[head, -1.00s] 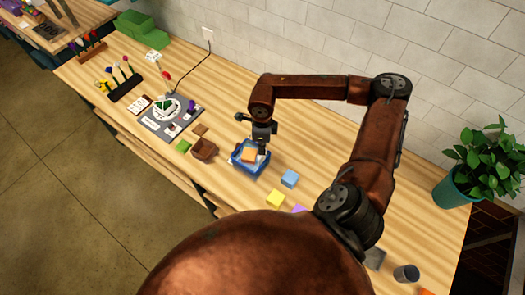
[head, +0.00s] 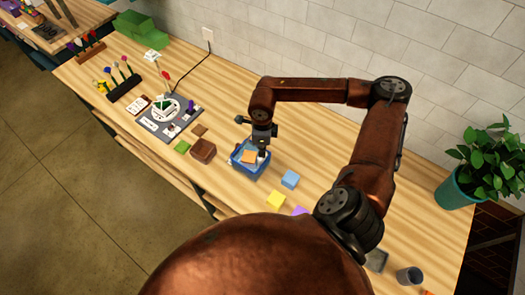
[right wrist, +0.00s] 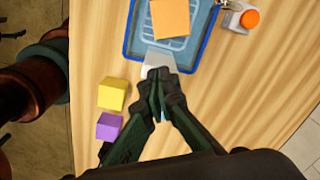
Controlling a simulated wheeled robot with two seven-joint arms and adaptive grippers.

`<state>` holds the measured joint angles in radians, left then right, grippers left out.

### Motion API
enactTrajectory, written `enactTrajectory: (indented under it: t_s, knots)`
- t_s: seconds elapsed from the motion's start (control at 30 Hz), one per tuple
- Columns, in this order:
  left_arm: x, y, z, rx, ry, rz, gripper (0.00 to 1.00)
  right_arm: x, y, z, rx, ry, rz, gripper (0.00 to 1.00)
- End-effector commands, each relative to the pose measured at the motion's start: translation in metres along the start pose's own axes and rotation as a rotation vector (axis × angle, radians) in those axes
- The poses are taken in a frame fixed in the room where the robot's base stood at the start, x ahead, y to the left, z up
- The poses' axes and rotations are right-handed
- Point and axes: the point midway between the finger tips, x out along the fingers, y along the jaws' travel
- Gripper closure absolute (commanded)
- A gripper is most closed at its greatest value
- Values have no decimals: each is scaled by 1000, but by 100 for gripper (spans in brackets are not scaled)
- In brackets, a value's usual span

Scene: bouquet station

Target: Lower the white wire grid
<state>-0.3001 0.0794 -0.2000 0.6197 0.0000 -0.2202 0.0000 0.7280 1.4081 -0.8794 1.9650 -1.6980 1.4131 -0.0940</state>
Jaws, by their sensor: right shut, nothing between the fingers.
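The white wire grid (right wrist: 152,32) lies in the blue tray (right wrist: 199,50), with an orange block (right wrist: 170,17) on top of it. A pale grey-white tab (right wrist: 158,59) stands at the tray's near edge. My right gripper (right wrist: 158,76) is shut and empty, its tips right at this tab; I cannot tell whether they touch. It also shows over the tray's right side in the head view (head: 263,149). My left gripper is not in view.
A yellow cube (head: 276,200), a blue cube (head: 290,180) and a purple cube (head: 299,211) sit right of the tray. A brown box (head: 203,151) stands to its left. Bare wood lies behind.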

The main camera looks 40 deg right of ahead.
Motion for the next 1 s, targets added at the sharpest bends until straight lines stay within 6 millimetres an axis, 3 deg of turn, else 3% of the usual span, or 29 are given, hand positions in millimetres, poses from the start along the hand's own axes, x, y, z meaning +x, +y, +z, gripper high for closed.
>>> enactTrajectory:
  t_s: [0.17, 0.33, 1.0]
  knots:
    - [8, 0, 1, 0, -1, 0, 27, 8, 0, 0, 0, 1, 0, 100]
    - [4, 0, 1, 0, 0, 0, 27, 2, 0, 0, 0, 1, 0, 100]
    - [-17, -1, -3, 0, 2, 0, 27, -45, 0, 0, 0, 0, 0, 100]
